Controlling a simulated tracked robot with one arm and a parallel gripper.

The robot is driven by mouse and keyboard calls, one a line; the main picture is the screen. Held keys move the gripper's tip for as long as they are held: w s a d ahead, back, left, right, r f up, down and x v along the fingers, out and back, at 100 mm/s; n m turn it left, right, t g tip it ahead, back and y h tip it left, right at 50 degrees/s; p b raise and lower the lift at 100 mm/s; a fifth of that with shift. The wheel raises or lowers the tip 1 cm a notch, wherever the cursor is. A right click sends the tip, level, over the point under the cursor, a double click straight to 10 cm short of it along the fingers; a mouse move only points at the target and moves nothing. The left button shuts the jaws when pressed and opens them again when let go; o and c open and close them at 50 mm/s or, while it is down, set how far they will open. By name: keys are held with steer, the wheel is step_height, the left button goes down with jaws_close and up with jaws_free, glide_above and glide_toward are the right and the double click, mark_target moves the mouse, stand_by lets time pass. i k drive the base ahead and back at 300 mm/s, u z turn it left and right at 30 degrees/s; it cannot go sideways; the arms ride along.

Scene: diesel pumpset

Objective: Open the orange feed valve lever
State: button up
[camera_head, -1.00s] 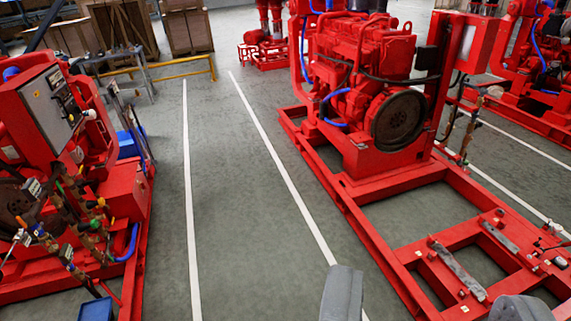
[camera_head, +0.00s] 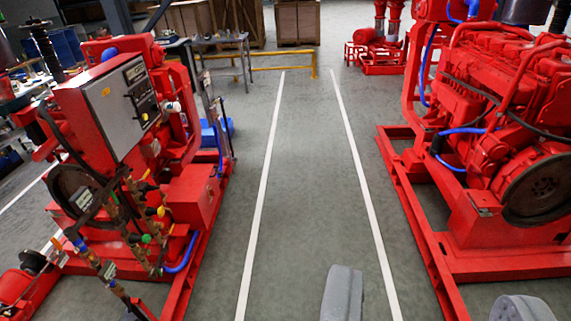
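A cluster of pipes and small valves (camera_head: 125,225) stands at the front of the red pumpset (camera_head: 185,190) on the left. It carries small coloured handles, among them a yellow one (camera_head: 161,211) and a green one (camera_head: 146,239). Small orange spots show there too, but I cannot tell which is the feed valve lever or how it is turned. My gripper (camera_head: 432,283) shows as two grey fingers at the bottom edge, wide apart with nothing between them. It is well to the right of the valves and apart from them.
A clear grey floor lane (camera_head: 310,180) with white lines runs between the two pumpsets. Another red engine on its frame (camera_head: 415,225) stands at right. A yellow rail (camera_head: 285,55), a grey table (camera_head: 222,42) and wooden crates (camera_head: 298,22) are at the back.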

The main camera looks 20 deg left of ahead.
mark_target(52, 240)
steer(key=u, duration=0.45)
steer(key=i, duration=1.05)
steer(key=u, duration=1.25)
steer(key=i, duration=0.8)
steer(key=u, duration=0.45)
steer(key=k, duration=0.9)
steer(key=u, duration=0.2)
steer(key=i, duration=0.9)
steer(key=z, duration=0.1)
